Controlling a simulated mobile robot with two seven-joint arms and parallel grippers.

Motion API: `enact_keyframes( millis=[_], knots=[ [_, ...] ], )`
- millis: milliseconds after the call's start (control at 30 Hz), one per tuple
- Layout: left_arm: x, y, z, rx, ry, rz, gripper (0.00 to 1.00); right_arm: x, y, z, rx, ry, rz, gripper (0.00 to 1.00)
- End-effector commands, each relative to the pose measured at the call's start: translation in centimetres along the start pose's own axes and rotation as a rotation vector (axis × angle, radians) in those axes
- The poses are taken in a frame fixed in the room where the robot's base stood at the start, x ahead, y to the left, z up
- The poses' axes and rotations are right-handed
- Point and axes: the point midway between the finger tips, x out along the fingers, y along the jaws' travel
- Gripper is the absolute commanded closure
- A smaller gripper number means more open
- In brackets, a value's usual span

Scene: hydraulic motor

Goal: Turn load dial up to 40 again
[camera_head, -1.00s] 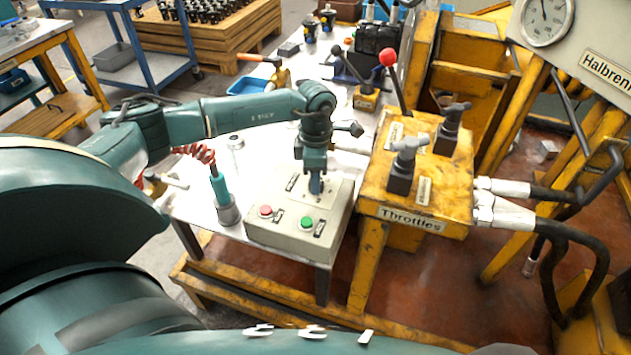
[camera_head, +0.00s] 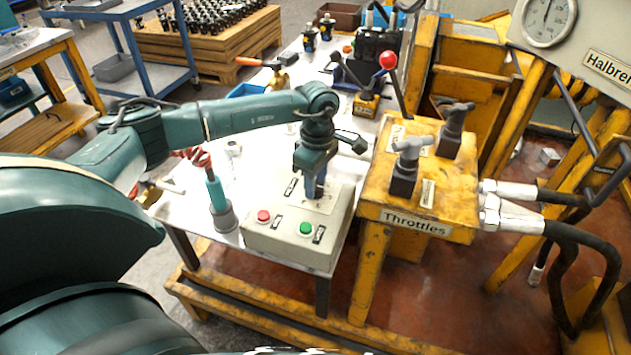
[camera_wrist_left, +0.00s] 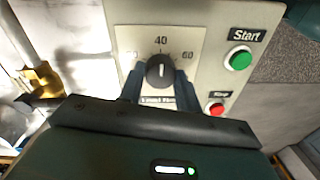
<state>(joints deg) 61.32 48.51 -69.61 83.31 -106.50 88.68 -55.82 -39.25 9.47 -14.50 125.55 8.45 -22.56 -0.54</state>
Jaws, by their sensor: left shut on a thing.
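The load dial is a black round knob (camera_wrist_left: 160,70) on a light plate with printed numbers, of which 40 and 60 read clearly in the left wrist view. Its white pointer mark points up, about at the 40. My left gripper (camera_wrist_left: 158,88) is shut on the knob, with one finger on each side. In the head view my left gripper (camera_head: 316,190) points down onto the top of the grey control box (camera_head: 285,245), and the knob is hidden there. My right gripper is not in view.
A red button (camera_head: 263,216) and a green button (camera_head: 306,228) sit on the box's near side. A yellow throttle stand (camera_head: 380,200) with lever handles stands close to the right. A teal tool with a red coiled hose (camera_head: 218,195) stands to the left.

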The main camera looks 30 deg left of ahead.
Motion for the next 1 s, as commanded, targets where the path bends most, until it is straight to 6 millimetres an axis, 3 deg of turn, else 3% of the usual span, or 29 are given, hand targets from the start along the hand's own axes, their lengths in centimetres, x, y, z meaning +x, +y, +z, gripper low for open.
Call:
enact_keyframes(
  millis=[300,333,567,867,1000],
  knots=[
    [-0.1,0.0,0.1,0.002,-0.003,0.001,0.89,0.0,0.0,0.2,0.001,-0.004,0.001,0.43],
    [-0.1,0.0,0.1,0.002,-0.003,0.001,0.65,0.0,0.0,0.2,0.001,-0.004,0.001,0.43],
    [0.0,0.0,0.1,0.001,-0.002,0.001,0.46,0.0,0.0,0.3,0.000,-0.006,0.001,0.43],
    [-0.2,0.0,0.0,0.000,-0.001,0.001,0.45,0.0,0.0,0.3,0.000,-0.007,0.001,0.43],
    [-1.8,0.1,0.0,0.000,-0.001,0.004,0.45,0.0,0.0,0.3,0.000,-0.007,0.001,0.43]
  ],
)
